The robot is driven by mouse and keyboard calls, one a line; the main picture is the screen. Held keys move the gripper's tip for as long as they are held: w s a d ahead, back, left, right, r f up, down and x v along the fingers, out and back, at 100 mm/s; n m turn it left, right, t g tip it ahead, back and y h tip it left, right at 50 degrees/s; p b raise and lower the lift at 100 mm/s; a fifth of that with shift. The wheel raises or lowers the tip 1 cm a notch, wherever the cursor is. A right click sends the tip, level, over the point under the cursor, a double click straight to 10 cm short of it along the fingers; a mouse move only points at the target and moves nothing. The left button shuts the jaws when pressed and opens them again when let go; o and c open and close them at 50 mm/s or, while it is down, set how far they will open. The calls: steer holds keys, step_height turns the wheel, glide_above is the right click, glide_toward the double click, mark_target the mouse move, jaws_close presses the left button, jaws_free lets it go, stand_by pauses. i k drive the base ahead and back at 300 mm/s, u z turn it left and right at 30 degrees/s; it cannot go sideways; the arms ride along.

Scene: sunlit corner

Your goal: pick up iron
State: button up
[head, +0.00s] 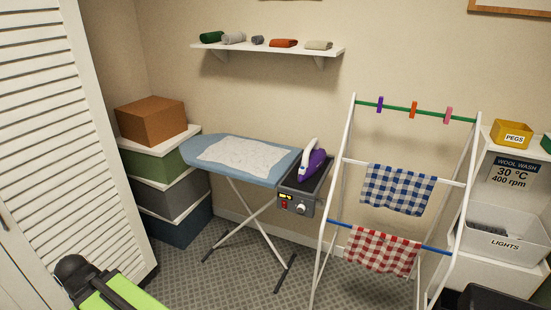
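The iron (312,165) is purple with a white upper part. It stands tilted up on a dark rest (302,187) at the right end of the ironing board (217,167). A grey control unit (297,203) with a knob and small lights is on the front of the rest. My gripper cannot be made out in the head view. Green and black parts, which seem to be mine, show at the lower left, well apart from the iron.
A white drying rack (348,150) with checked cloths stands close right of the iron. Stacked boxes (165,164) stand behind the board's left end. A louvred door (60,130) is at left. Patterned floor (230,275) is open in front. A wall shelf (270,48) hangs above.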

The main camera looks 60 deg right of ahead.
mark_target(313, 157)
steer(key=z, duration=0.5)
steer(key=i, duration=1.5)
steer(key=z, duration=0.9)
